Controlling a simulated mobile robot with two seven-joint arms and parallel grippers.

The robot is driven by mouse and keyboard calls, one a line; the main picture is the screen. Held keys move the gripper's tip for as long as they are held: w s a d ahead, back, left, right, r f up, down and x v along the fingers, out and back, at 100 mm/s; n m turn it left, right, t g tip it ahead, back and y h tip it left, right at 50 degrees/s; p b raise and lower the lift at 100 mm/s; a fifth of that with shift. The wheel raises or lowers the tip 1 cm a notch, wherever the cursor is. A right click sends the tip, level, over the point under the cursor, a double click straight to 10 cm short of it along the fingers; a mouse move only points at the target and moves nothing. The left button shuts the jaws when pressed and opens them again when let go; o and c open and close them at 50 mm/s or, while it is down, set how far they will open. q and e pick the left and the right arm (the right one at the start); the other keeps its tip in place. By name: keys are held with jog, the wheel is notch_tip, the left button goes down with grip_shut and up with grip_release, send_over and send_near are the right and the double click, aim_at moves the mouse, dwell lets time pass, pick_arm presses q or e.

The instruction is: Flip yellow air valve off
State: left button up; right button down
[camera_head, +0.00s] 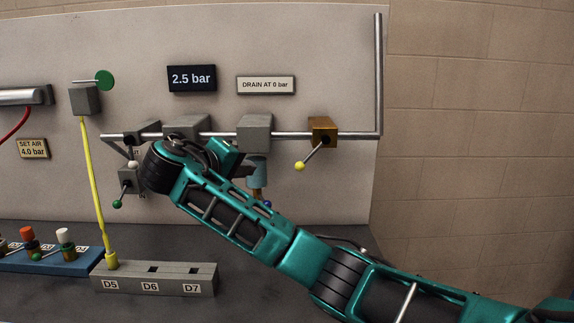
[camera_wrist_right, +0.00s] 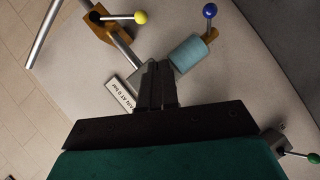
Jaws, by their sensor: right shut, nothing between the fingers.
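The yellow air valve is a brass-coloured block (camera_head: 323,128) on the horizontal pipe at the right of the panel. Its lever slants down and left to a yellow ball knob (camera_head: 299,166). In the right wrist view the brass block (camera_wrist_right: 96,27) and yellow knob (camera_wrist_right: 140,17) show at the top, ahead of the fingers and apart from them. My right gripper (camera_head: 243,170) is left of the knob, near the light-blue cylinder, partly hidden by my own arm. Its dark fingers (camera_wrist_right: 157,70) are closed together and empty. My left gripper is out of view.
The light-blue cylinder (camera_wrist_right: 188,53) with a blue knob (camera_wrist_right: 210,11) is close to the fingers. The pipe (camera_head: 352,134) turns upward at the right. A green-knobbed lever (camera_head: 117,203) hangs left. The grey block (camera_head: 190,276) with a yellow hose stands below.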

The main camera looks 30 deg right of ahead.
aim_at(311, 155)
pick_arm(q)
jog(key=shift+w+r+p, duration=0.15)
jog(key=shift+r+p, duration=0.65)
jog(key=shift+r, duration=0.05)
pick_arm(e)
jog(key=w+d+f, duration=0.1)
jog(key=w+d, duration=0.1)
jog(key=d, duration=0.4)
jog(key=w+d+f, duration=0.1)
jog(key=d, duration=0.5)
jog(key=shift+w+f+h, duration=0.25)
jog(key=shift+w+h, duration=0.1)
jog(key=shift+h, duration=0.05)
jog(key=shift+d, duration=0.1)
jog(key=shift+f, duration=0.1)
